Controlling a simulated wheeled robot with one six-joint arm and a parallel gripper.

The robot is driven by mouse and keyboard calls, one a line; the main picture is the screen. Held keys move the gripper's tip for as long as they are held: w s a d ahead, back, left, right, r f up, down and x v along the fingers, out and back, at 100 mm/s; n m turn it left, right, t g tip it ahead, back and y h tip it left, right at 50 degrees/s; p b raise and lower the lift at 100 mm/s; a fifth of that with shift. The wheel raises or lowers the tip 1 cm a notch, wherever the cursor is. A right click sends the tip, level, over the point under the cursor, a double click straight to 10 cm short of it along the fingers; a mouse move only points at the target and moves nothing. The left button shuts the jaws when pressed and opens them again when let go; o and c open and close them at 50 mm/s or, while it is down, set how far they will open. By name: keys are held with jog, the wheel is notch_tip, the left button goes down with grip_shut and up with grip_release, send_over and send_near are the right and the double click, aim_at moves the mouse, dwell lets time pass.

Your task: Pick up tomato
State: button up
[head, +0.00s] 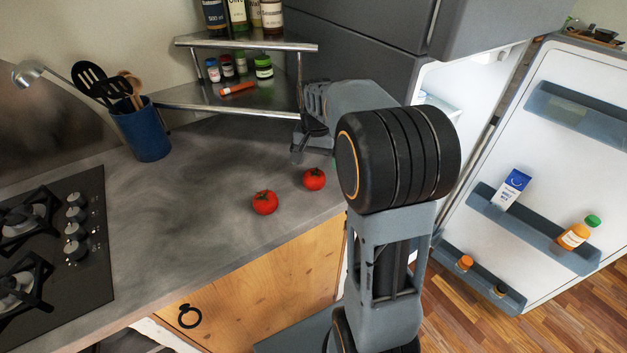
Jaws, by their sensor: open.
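Two red tomatoes sit on the grey counter (190,215) near its right front edge. One tomato (265,203) is nearer the front and to the left. The other tomato (314,180) is a little farther back and to the right. My gripper (299,153) is above and behind the right tomato, apart from both tomatoes. It is open and looks empty. My arm hides part of the gripper and the counter's right end.
A two-tier metal corner shelf (235,98) with jars and bottles stands behind the gripper. A blue utensil holder (143,135) and a black gas stove (60,255) are at left. The fridge door (560,150) stands open at right. The counter's middle is clear.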

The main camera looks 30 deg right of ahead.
aim_at(314, 173)
jog(key=shift+a+f, duration=0.15)
jog(key=shift+f, duration=3.4)
jog(key=c, duration=1)
